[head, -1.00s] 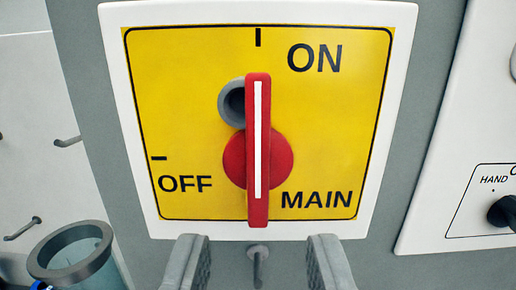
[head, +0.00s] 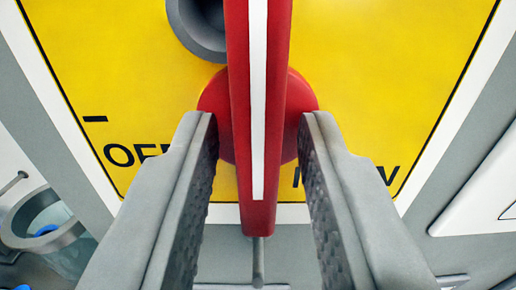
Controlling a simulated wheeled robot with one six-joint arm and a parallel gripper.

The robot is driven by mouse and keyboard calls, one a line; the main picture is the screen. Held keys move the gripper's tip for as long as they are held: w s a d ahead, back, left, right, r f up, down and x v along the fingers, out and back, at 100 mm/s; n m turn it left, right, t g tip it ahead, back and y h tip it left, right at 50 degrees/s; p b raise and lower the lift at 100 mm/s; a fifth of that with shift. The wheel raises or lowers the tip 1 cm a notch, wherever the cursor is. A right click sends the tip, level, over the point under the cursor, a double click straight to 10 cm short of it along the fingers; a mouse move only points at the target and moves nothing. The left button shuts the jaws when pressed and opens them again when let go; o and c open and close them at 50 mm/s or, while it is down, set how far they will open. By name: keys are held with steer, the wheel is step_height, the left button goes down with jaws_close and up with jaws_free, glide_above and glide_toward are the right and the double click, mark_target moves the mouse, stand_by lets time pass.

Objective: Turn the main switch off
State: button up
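The main switch handle (head: 279,90) is a red bar with a white stripe on a round red hub, standing vertical in the head view. It sits on a yellow plate (head: 120,60) with a white border; part of the OFF lettering shows at the left, and MAIN is mostly hidden behind my fingers. My gripper (head: 258,135) is open, with one grey finger on each side of the handle's lower half. Gaps show between the fingers and the handle. The upper end of the handle is out of view.
A grey ring (head: 205,25) sits beside the handle's upper part. At the lower left is a clear container with a grey rim (head: 15,232). Another white panel (head: 490,195) is at the right edge.

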jaws_close()
steer(key=shift+n, duration=0.4)
steer(key=n, duration=0.7)
steer(key=shift+a+n, duration=0.1)
steer(key=shift+n, duration=0.2)
steer(key=n, duration=0.4)
steer(key=shift+f, duration=0.1)
steer(key=n, duration=0.5)
steer(key=shift+f+n, duration=0.1)
steer(key=shift+n, duration=0.3)
